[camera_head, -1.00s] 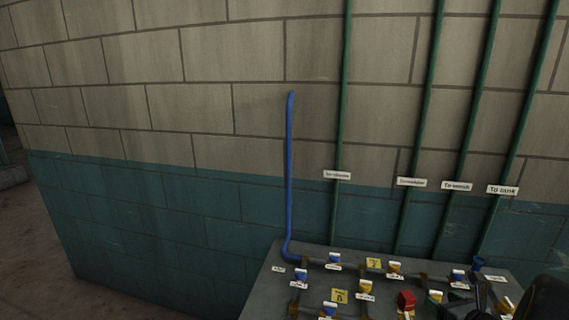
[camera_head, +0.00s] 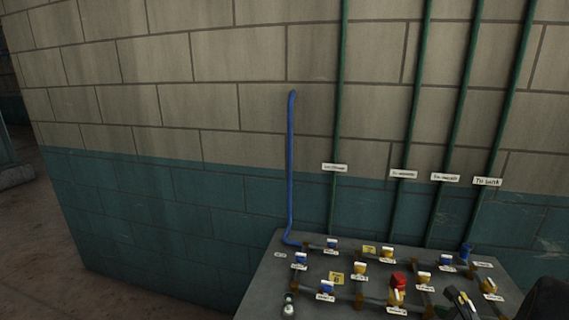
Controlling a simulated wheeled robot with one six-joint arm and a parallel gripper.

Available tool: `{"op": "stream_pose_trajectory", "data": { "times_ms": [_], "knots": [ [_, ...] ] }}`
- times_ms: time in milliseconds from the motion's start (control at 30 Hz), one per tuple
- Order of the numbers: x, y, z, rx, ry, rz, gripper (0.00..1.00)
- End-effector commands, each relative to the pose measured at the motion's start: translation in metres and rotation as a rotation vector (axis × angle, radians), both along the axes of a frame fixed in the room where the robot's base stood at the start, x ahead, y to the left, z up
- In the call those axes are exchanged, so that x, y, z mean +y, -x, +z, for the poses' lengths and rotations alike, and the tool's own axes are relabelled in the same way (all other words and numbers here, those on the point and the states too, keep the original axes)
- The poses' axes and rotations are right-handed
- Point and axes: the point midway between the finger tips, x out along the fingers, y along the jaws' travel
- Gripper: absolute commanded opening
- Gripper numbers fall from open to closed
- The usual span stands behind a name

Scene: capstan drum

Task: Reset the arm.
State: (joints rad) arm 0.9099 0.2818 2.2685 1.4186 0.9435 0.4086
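My arm shows as a dark shape (camera_head: 548,300) at the lower right corner, over the right end of a grey panel. A dark part beside it (camera_head: 461,302) may be my gripper, in front of the panel's lower right. Its fingertips cannot be made out, so I cannot tell whether it is open, shut or holding anything.
The grey panel (camera_head: 262,292) carries pipes, blue and yellow valves, a red-topped part (camera_head: 398,281) and white labels. A blue pipe (camera_head: 290,170) and several green pipes (camera_head: 338,120) rise against the block wall (camera_head: 190,100). Bare floor (camera_head: 60,235) lies at the left.

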Motion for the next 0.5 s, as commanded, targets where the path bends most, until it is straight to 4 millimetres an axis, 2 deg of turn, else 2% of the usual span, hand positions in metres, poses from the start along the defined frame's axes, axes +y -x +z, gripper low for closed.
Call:
{"op": "stream_pose_trajectory", "data": {
  "times_ms": [167, 267, 400, 500],
  "knots": [
    [0.042, 0.019, -0.006, 0.048, 0.207, 0.326, 0.68],
    [0.072, 0.034, -0.008, 0.067, 0.378, 0.599, 0.68],
    [0.117, 0.066, -0.009, 0.076, 0.719, 1.124, 0.68],
    [0.138, 0.085, -0.005, 0.061, 0.988, 1.489, 0.68]
  ]
}}
